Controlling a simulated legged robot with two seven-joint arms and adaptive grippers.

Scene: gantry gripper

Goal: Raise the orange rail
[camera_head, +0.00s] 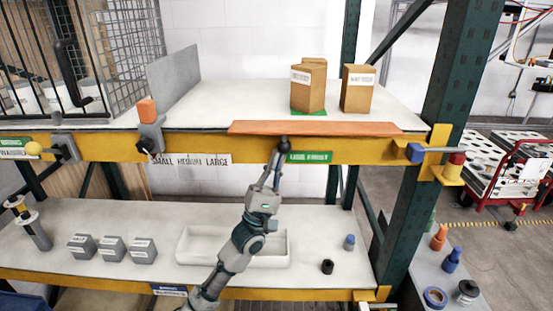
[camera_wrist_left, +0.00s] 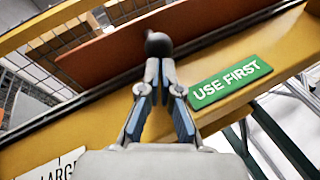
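The orange rail (camera_head: 330,129) lies flat along the front edge of the upper shelf. Its underside also shows in the left wrist view (camera_wrist_left: 135,42). A round black knob (camera_head: 283,142) is at the rail's front, left of the green "USE FIRST" label (camera_head: 308,157). In the left wrist view the knob (camera_wrist_left: 158,44) is right at my left fingertips. My left gripper (camera_head: 277,156) reaches up from below, and its fingers (camera_wrist_left: 160,68) are drawn together at the knob, which hides the exact contact. My right gripper is out of view.
Cardboard boxes (camera_head: 308,88) stand on the upper shelf behind the rail. A yellow beam (camera_head: 210,148) runs under that shelf. A grey bracket with an orange block (camera_head: 147,110) is left of the rail. A blue-ended handle (camera_head: 415,153) is at its right. A white tray (camera_head: 190,246) sits on the lower shelf.

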